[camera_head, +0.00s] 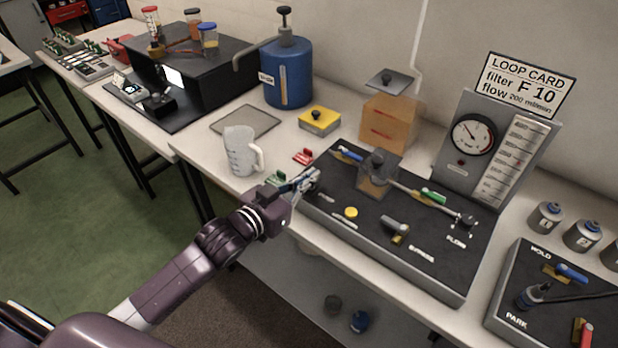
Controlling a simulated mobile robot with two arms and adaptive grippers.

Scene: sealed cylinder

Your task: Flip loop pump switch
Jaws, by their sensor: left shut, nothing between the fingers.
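The loop panel (335,225) is a dark board on the bench, with a clear chamber, pipe, valves and a yellow knob (351,213) on it. My left gripper (312,180) is shut and empty, with its fingertips at the panel's left end. A small white label, too small to read, lies just right of the fingertips. I cannot make out the pump switch; the gripper covers that end of the panel. I cannot tell if the fingertips touch anything. My right gripper is out of view.
A white jug (241,152), a red clip (304,157) and a green clip (275,178) sit left of the panel. A gauge board (475,165) with a loop card stands behind it. A second dark panel (535,325) lies at right.

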